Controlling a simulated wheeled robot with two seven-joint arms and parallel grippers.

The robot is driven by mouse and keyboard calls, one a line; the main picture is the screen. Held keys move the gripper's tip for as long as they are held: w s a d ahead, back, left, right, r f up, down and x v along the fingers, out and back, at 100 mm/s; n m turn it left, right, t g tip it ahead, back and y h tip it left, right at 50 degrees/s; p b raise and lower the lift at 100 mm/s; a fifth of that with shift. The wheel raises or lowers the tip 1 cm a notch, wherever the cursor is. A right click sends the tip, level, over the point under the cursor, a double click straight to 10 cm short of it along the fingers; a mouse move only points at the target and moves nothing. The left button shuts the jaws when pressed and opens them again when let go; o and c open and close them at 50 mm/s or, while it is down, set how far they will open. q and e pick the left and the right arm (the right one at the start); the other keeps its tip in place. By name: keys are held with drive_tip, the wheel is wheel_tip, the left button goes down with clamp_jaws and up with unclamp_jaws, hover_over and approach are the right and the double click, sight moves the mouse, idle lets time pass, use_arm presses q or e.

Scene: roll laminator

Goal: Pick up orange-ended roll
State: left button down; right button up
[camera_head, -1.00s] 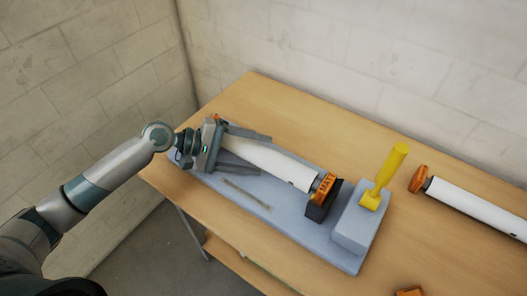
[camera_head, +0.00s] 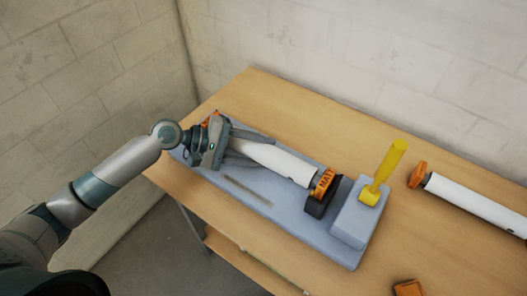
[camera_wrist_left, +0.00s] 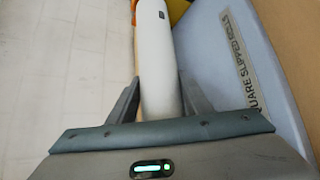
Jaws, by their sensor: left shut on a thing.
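A white roll (camera_head: 288,164) with orange ends lies along the grey-blue laminator base (camera_head: 235,189); the near-right orange end reads "MATT" and sits at a black support (camera_head: 317,206). My left gripper (camera_head: 259,148) is shut on this roll, its fingers along both sides of the white body towards the far-left end. In the left wrist view the white roll (camera_wrist_left: 155,50) runs between the two fingers. The gripper hides part of the far-left end. A second white roll (camera_head: 475,207) with an orange end (camera_head: 417,174) lies on the table at the right. My right gripper is not in view.
A yellow lever (camera_head: 386,170) stands up from a grey block (camera_head: 355,218) at the base's right end. A small orange piece (camera_head: 408,288) is at the bottom edge. Walls stand behind and left. The table (camera_head: 310,122) is clear behind the base.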

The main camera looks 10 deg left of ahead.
sight(260, 144)
use_arm(q)
drive_tip(key=shift+r, duration=0.2)
wheel_tip(260, 144, up, 9)
drive_tip(key=shift+f+b, duration=0.1)
drive_tip(key=shift+b, duration=1)
drive_tip(key=shift+r, duration=0.5)
drive_tip(key=shift+w, duration=0.1)
